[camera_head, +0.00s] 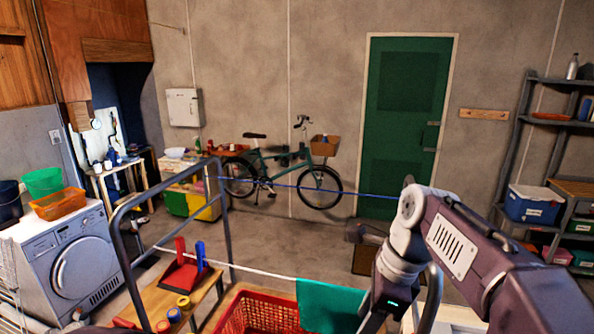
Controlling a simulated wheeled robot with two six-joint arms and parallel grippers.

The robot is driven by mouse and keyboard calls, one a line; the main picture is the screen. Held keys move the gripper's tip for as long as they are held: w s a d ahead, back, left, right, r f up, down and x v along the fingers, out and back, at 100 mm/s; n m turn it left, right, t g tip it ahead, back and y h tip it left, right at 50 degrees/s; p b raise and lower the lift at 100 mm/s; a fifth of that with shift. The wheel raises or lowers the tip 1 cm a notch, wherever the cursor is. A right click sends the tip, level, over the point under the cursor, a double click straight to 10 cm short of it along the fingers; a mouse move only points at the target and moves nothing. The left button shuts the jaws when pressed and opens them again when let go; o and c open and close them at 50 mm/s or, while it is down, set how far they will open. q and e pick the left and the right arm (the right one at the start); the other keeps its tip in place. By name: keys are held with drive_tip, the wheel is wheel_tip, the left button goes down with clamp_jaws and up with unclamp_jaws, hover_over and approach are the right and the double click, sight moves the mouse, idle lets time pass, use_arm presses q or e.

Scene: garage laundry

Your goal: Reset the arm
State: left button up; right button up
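My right arm (470,250) comes in from the right edge. It rises to a rounded grey joint at the right of centre, then bends down toward the bottom edge. A small green light shows on its lower link. My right gripper lies outside the picture, so its opening is hidden. My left gripper is not in view either. A teal cloth (328,305) hangs from a white line just left of my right arm's lower link. I cannot tell whether they touch.
A red basket (262,314) stands at the bottom centre. A wooden bench (208,300) left of it holds a red dustpan-like item (183,270) and tape rolls. A dark metal frame (128,245) rises nearby. A washing machine (75,262) stands left. Shelves (520,150) stand right.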

drive_tip(key=s+d+f+n+b, duration=0.1)
drive_tip(key=s+f+n+b, duration=0.1)
drive_tip(key=f+n, duration=0.5)
drive_tip(key=s+d+f+n+h+b, duration=0.1)
drive_tip(key=f+n+b, duration=0.3)
drive_tip(key=f, duration=1)
drive_tip(key=s+d+f+n+h+b, duration=0.1)
drive_tip(key=s+d+f+n+b, duration=0.2)
drive_tip(key=f+n, duration=0.7)
drive_tip(key=shift+s+f+b, duration=0.4)
drive_tip(key=shift+f+b, duration=0.15)
drive_tip(key=shift+f, duration=0.3)
